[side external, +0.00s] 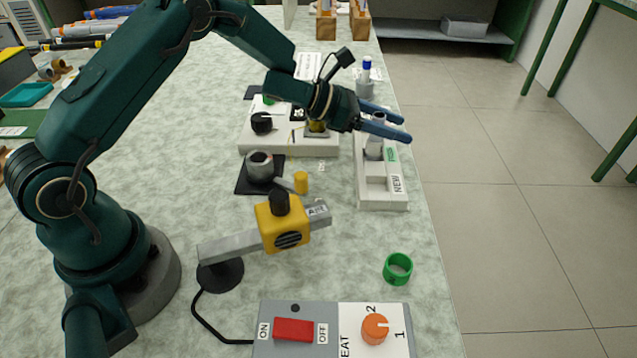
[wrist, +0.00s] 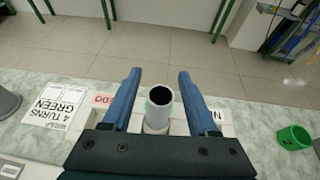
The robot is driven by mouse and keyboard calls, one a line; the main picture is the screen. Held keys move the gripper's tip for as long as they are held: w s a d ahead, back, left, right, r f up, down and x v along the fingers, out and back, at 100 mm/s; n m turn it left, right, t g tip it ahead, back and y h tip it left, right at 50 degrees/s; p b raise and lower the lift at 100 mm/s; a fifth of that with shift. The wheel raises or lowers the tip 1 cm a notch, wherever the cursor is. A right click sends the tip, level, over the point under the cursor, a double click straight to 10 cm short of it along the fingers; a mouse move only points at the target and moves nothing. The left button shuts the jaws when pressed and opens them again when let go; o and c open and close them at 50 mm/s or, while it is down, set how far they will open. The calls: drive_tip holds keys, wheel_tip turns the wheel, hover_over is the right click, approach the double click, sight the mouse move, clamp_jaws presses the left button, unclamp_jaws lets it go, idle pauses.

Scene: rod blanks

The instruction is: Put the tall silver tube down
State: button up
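The tall silver tube (wrist: 158,117) stands upright between my fingers in the wrist view, its dark hollow top facing the camera. In the side view the tube (side external: 374,149) shows below my fingers, at the white tray (side external: 382,201) marked NEW. My gripper (side external: 403,128) is at the upper part of the tube. In the wrist view my gripper (wrist: 159,75) has a gap between each blue finger and the tube, so it is open around it. The tube's foot is hidden by the gripper and tray.
A grey stand with a blue-topped piece (side external: 366,76) is just beyond the tray. A green ring (side external: 398,268) lies on the table at front right. A yellow clamp block (side external: 283,222) on a grey bar and a switch box (side external: 333,331) stand nearer. The table's right edge is close.

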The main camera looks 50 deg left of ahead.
drive_tip(key=shift+r, duration=0.2)
drive_tip(key=s+a+r+n+t+y, duration=0.1)
drive_tip(key=s+a+r+n+y, duration=0.5)
drive_tip(key=n, duration=0.6)
drive_tip(key=s+a+r+n+t+y, duration=0.2)
drive_tip(key=s+a+r+n+y, duration=0.4)
drive_tip(key=r+n, duration=0.4)
drive_tip(key=s+d+f+n+g+h, duration=0.1)
drive_tip(key=s+d+f+n+g, duration=0.1)
drive_tip(key=s+n, duration=0.4)
drive_tip(key=s+d+f+n+g+h, duration=0.1)
drive_tip(key=s+d+f+n+g, duration=0.1)
drive_tip(key=s+n, duration=0.5)
drive_tip(key=s+d+f+n+g+h, duration=0.1)
drive_tip(key=s+d+f+n+g, duration=0.2)
drive_tip(key=s+n, duration=0.3)
drive_tip(key=n, duration=0.3)
drive_tip(key=shift+s+g, duration=0.3)
drive_tip(key=shift+s, duration=0.05)
drive_tip(key=shift+d, duration=0.1)
